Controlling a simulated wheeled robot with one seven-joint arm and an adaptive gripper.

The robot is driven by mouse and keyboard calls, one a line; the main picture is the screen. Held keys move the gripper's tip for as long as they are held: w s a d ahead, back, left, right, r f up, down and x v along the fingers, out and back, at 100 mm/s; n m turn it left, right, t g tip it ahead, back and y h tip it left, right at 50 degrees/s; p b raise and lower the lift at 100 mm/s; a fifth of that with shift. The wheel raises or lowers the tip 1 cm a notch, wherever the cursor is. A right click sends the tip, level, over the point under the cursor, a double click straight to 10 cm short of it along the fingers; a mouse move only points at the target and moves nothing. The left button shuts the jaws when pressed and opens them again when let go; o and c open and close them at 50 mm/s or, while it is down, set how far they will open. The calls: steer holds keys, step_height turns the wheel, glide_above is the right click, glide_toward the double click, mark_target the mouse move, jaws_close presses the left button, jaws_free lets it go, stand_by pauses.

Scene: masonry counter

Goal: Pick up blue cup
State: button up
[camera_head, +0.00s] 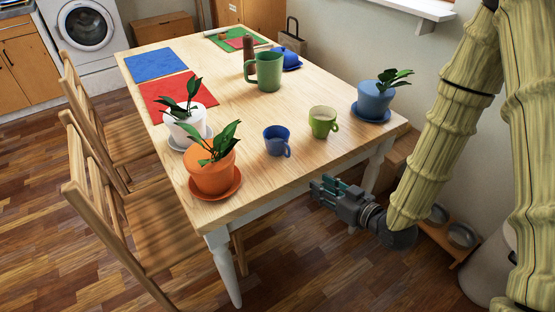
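The blue cup (275,140) stands upright on the wooden table (240,194), near its front part, with its handle toward the lower right. My gripper (318,187) is in front of the table's near right edge, to the lower right of the cup and apart from it. The gripper points left. Its fingers are small and partly overlap in this view, so I cannot tell whether they are open or shut. I see nothing held in it.
A green cup (322,122) stands right of the blue cup. Potted plants in orange (212,175), white (186,128) and blue (373,101) pots stand around. A green pitcher (268,72) is farther back. Chairs (150,215) line the left side. The table between cup and near edge is clear.

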mark_target(289, 149)
steer(key=w+a+r+y, duration=0.1)
steer(key=w+a+r, duration=0.1)
steer(key=w+a, duration=0.1)
steer(key=w+a+r+n+y+b, duration=0.1)
steer(key=w+a, duration=0.1)
steer(key=a, duration=0.1)
steer(key=w+a+r+n+y+b, duration=0.1)
steer(key=w+a+r, duration=0.1)
steer(key=w+a, duration=0.1)
steer(key=shift+w+a+r+t, duration=0.3)
steer(key=shift+w+a+t, duration=0.05)
steer(key=shift+t, duration=0.05)
steer(key=shift+b, duration=0.3)
jaws_close()
